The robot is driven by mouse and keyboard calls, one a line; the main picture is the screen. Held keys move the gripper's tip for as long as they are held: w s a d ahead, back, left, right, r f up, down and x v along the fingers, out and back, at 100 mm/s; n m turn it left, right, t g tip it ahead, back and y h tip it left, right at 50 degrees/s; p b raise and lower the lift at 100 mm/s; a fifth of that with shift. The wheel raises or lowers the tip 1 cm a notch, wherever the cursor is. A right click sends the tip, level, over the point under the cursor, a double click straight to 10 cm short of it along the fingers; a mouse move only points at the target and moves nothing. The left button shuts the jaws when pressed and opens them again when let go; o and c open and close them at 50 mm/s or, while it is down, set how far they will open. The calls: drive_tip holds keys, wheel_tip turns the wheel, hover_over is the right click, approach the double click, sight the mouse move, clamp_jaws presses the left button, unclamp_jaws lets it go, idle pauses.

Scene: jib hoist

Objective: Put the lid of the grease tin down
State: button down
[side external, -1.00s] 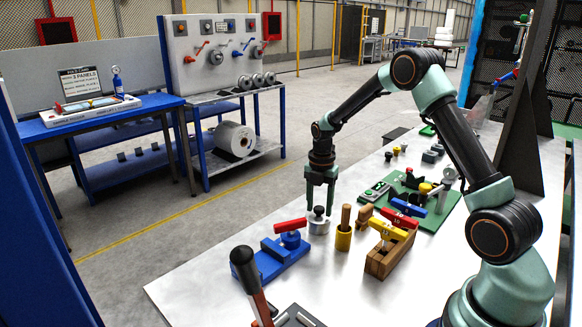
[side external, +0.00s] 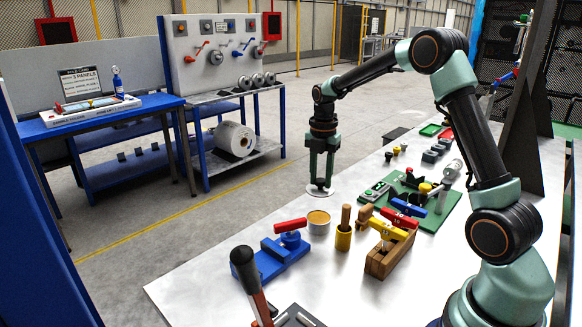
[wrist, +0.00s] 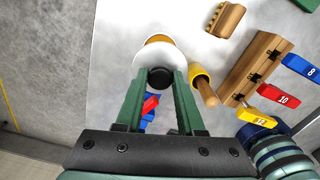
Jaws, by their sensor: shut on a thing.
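The grease tin (side external: 319,218) stands open on the bench, with amber grease showing inside its pale rim. It also shows in the wrist view (wrist: 158,39), partly covered by the lid. The lid (side external: 314,190) is a pale round disc with a dark knob; it shows as a white disc in the wrist view (wrist: 145,58). My gripper (side external: 320,183) is shut on the knob and holds the lid roughly level. The lid is apart from the tin, beyond it in the side view. I cannot tell how high it is above the bench.
A blue vise-like block with a red handle (side external: 291,225) is left of the tin. A yellow cup with a wooden handle (side external: 343,238) and a wooden rack with coloured tags (side external: 383,260) are to the right. The green mat (side external: 442,215) holds several parts. The bench's left edge is near the lid.

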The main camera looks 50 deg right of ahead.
sight(321, 180)
wheel_tip(321, 180, up, 10)
drive_tip(key=r, duration=0.1)
drive_tip(key=w+d+f, duration=0.3)
drive_tip(key=d, duration=0.7)
drive_tip(key=f, duration=2)
drive_tip(key=shift+d+f, duration=0.1)
drive_tip(key=shift+d, duration=0.1)
drive_tip(key=shift+f, duration=0.1)
drive_tip(key=c, duration=0.5)
unclamp_jaws()
